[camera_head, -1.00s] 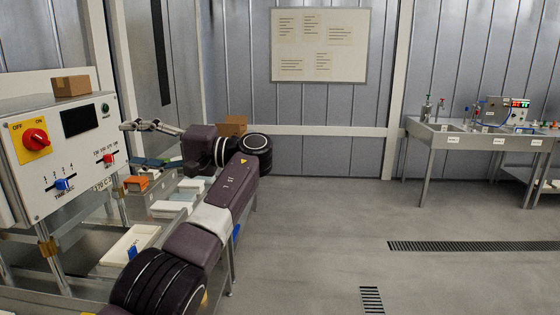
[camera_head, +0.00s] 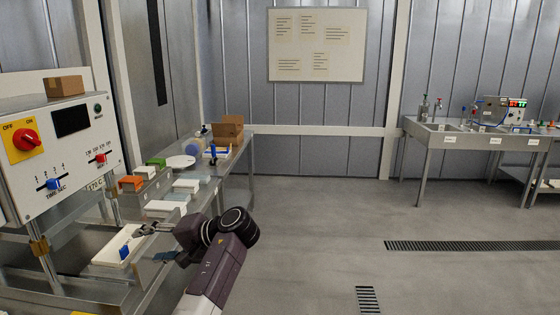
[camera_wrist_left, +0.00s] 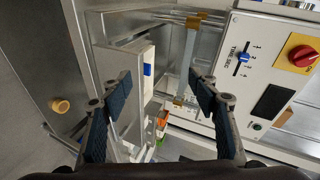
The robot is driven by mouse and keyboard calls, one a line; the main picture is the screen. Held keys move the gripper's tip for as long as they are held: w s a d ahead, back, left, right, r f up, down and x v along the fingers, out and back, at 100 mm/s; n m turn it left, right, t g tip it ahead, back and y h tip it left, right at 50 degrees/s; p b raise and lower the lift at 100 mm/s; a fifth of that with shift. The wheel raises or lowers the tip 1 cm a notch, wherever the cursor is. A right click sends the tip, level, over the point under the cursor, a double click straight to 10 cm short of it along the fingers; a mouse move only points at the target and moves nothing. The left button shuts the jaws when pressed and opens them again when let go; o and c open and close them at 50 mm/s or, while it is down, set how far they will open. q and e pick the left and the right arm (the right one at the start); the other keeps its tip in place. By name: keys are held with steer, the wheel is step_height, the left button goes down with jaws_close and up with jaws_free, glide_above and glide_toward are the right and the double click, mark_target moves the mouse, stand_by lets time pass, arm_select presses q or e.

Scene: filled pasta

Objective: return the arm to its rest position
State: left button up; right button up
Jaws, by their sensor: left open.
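My left arm comes in from the bottom of the head view. Its gripper (camera_head: 146,230) is near the white tray (camera_head: 104,256) with a blue handle, above the metal table's edge. In the left wrist view the two dark fingers (camera_wrist_left: 160,98) stand wide apart, with nothing held between them. The white tray with the blue piece (camera_wrist_left: 148,70) shows beyond the fingers there. The right gripper is in neither view.
A control panel (camera_head: 75,155) with a red switch and sliders stands at the left. Small containers, a white plate (camera_head: 180,162) and a cardboard box (camera_head: 228,128) are on the metal table. A sink table (camera_head: 450,139) stands far right. The floor (camera_head: 310,240) between is clear.

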arm_select(q)
steer(key=s+d+f+h, duration=0.1)
steer(key=s+f+h, duration=0.1)
steer(key=s+f, duration=0.55)
steer(key=s+d+f+h, duration=0.1)
steer(key=s+f+h, duration=0.3)
steer(key=f, duration=0.7)
steer(key=s+d+f+h, duration=0.1)
steer(key=s+f, duration=0.6)
steer(key=f, duration=0.2)
steer(key=s+d+m+h, duration=0.1)
steer(key=s+d+h, duration=0.25)
steer(key=s, duration=0.75)
steer(key=s+d+h, duration=0.3)
steer(key=s+d, duration=0.2)
steer(key=s, duration=0.7)
step_height(320, 180, down, 26)
steer(key=s+g, duration=0.1)
steer(key=s, duration=0.1)
steer(key=s+a+f+g, duration=0.1)
steer(key=s+a+f, duration=0.2)
steer(key=s+f, duration=1.3)
steer(key=shift+s+a+f+m, duration=0.15)
steer(key=shift+s+a+m, duration=0.05)
steer(key=shift+s+m, duration=0.15)
